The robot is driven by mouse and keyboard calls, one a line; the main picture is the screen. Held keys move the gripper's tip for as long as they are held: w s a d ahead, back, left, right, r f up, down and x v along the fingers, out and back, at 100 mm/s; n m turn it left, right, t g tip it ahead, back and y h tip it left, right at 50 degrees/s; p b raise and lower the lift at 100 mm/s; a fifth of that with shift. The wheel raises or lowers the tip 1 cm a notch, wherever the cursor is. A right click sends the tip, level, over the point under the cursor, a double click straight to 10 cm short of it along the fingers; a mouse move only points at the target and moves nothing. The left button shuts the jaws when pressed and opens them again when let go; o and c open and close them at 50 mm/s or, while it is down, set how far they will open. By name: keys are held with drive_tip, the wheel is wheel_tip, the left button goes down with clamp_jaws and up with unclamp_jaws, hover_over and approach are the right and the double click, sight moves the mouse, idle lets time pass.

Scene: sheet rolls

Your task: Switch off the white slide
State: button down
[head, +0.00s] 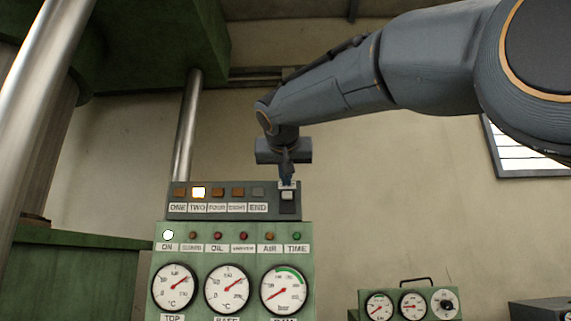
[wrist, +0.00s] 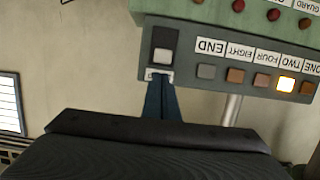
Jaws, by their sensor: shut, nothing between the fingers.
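The white slide (head: 287,195) sits in a dark slot at the right end of the grey switch strip (head: 232,210), beside the END label.
The button labelled TWO (head: 198,192) is lit; the other buttons in the row are dark. Below, a green panel (head: 232,256) carries a lit ON lamp (head: 168,235) and several dials. A smaller gauge box (head: 408,304) stands at the lower right. A metal column (head: 187,125) rises behind the strip.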

sight(287, 196)
drive_tip(key=shift+f, duration=0.55)
wheel_tip(287, 196, down, 4)
drive_tip(key=b, duration=0.4)
drive_tip(key=shift+b, duration=0.3)
